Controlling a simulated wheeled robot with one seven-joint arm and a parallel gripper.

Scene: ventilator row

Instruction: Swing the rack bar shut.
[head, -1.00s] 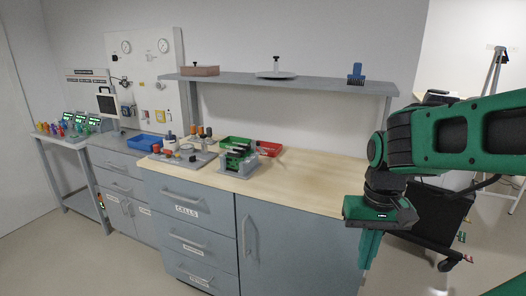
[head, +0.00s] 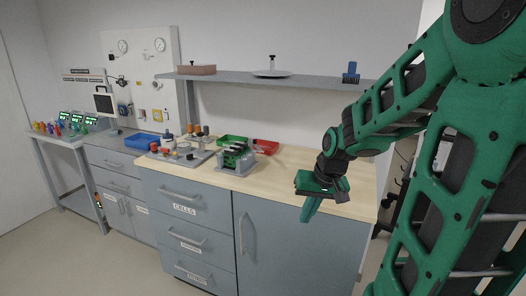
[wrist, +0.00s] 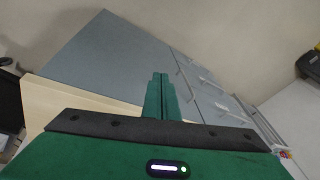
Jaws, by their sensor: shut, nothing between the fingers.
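A small grey rack (head: 232,168) holding green modules stands on the wooden bench top, left of the middle. A dark strip shows along its upper part, but the bar is too small to tell clearly, nor how far it is swung. My gripper (head: 308,214) is shut and empty, pointing down by the bench's front edge, well to the right of the rack and apart from it. In the wrist view its closed green fingers (wrist: 160,92) show against the grey cabinet front; the rack is not in that view.
A grey shelf (head: 290,82) runs above the bench. The bench top (head: 285,178) between rack and gripper is clear.

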